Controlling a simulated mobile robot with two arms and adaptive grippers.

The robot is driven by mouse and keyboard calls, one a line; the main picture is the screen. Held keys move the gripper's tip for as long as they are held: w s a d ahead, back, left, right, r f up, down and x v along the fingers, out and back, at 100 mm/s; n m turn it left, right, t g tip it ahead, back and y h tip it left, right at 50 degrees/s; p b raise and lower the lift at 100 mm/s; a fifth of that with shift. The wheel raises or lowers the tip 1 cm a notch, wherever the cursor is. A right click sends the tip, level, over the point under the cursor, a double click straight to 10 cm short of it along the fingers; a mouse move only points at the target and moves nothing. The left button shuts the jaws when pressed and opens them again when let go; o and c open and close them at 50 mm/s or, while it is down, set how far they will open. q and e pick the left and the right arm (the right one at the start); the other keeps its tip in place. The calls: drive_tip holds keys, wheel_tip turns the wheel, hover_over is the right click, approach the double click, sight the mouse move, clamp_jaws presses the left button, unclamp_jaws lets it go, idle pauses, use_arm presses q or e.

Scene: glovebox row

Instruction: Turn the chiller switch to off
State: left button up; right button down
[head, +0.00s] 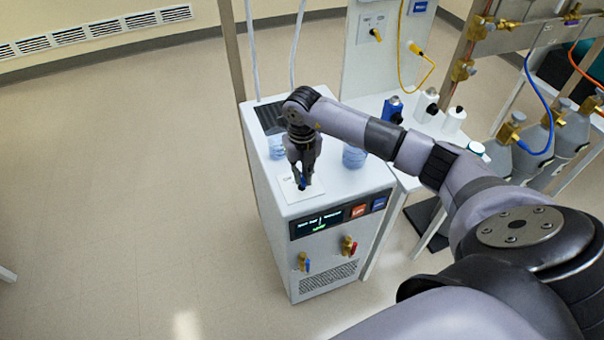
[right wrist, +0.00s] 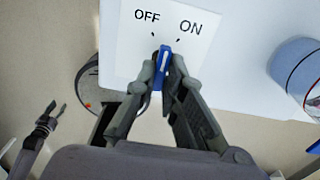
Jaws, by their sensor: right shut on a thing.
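The chiller (head: 278,220) is a white cabinet with a dark display on its front. A white label plate (head: 290,190) lies on its top; in the right wrist view the plate (right wrist: 125,60) reads OFF at left and ON at right, each with a tick. My right gripper (head: 302,184) points down over the plate. In the right wrist view it is shut on the blue switch handle (right wrist: 165,62). The handle's far end lies between the two ticks, nearer the OFF tick.
Blue-banded containers (head: 354,156) (head: 277,147) stand on the chiller top beside my right arm. A bench (head: 398,178) with bottles (head: 393,108) stands to the right, with grey cylinders (head: 535,145) beyond. The floor at left is clear.

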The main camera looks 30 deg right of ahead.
sight(302, 178)
drive_tip(key=n+b, duration=0.2)
drive_tip(key=b, duration=0.1)
drive_tip(key=shift+d+f+n, duration=0.1)
drive_tip(key=shift+f+n, duration=0.05)
drive_tip(key=shift+n, duration=0.25)
drive_tip(key=shift+n+b, duration=1.05)
drive_tip(key=shift+n, duration=0.55)
drive_tip(key=shift+r, duration=0.2)
drive_tip(key=c, duration=1.7)
unclamp_jaws()
wheel_tip(302, 178, up, 12)
